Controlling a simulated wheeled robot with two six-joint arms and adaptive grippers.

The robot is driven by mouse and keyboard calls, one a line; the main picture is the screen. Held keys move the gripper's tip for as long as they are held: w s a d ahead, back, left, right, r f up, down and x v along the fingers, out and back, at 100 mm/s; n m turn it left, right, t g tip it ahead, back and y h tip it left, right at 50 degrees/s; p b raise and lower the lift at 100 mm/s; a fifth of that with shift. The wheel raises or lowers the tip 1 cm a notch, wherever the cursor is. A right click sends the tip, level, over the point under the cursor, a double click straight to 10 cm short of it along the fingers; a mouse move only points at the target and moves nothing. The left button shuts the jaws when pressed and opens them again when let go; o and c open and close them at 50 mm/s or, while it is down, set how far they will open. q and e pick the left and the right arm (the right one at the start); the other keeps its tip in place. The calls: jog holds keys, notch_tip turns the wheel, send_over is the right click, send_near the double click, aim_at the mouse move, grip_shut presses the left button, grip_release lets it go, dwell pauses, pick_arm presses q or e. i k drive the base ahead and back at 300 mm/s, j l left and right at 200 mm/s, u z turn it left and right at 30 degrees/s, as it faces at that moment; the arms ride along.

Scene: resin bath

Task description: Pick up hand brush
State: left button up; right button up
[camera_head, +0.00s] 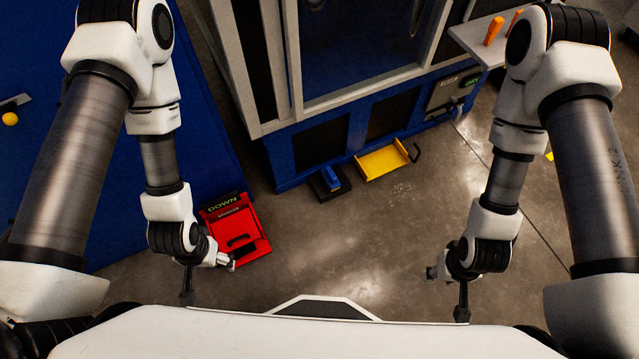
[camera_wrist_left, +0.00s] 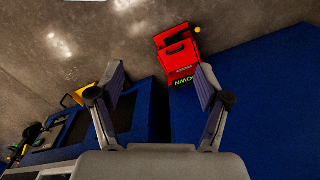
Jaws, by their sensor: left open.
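I cannot make out a hand brush for certain. A small blue piece on a dark base (camera_head: 331,181) lies on the floor by the blue machine; it may be the brush, but it is too small to tell. My left gripper (camera_head: 228,262) is beside the red box marked "DOWN" (camera_head: 221,215). In the left wrist view my left gripper (camera_wrist_left: 162,78) has its fingers spread with nothing held, and the red box (camera_wrist_left: 170,42) shows beyond them. My right gripper (camera_head: 432,273) hangs over bare floor at the right; its fingers are too small to read.
A yellow tray (camera_head: 382,163) with a black handle sits at the foot of the blue machine (camera_head: 300,150). A blue panel (camera_head: 190,110) fills the left. A light shelf (camera_head: 470,38) with orange pieces is at the upper right.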

aim_at(330, 178)
jog(key=i+l+u, duration=0.3)
jog(key=l, duration=0.15)
jog(key=l+u, duration=0.25)
jog(key=l, duration=0.15)
jog(key=i+l+u, duration=0.1)
jog(key=l+u, duration=0.2)
jog(key=l, duration=0.2)
jog(key=l+u, duration=0.25)
jog(key=l, duration=0.25)
jog(key=u, duration=0.95)
